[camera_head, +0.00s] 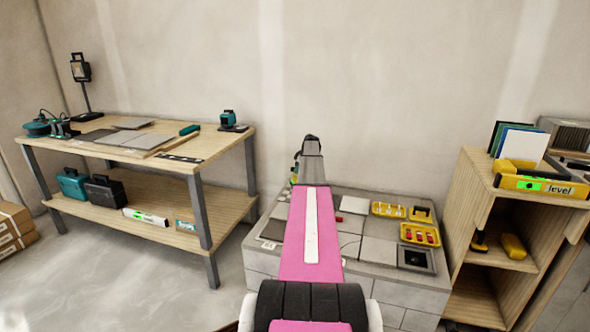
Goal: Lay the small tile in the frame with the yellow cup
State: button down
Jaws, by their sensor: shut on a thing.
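My pink arm reaches forward over the grey tiled block (262,257). Its far end, with my gripper (311,143), is above the block's back left part. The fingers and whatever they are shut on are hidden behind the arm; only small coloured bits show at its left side. A dark square frame (415,258) lies at the block's right front. A small yellow and black thing (423,214) sits at the back right; I cannot tell if it is the yellow cup. Several grey tiles (378,250) lie on the block; I cannot tell which is the small tile.
Two yellow trays, one at the back (388,210) and one nearer (420,235), hold small parts. A wooden shelf (478,190) with a yellow level (540,186) stands right. A workbench (225,150) stands left.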

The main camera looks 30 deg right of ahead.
jog(key=s+d, duration=0.5)
jog(key=s, duration=1.7)
jog(key=s+d, duration=0.5)
jog(key=s, duration=1.7)
jog(key=s+d, duration=0.6)
jog(key=s, duration=1.5)
jog(key=shift+s, duration=0.4)
dwell(0.5)
jog(key=shift+d+f, duration=0.15)
jog(key=shift+f, duration=0.2)
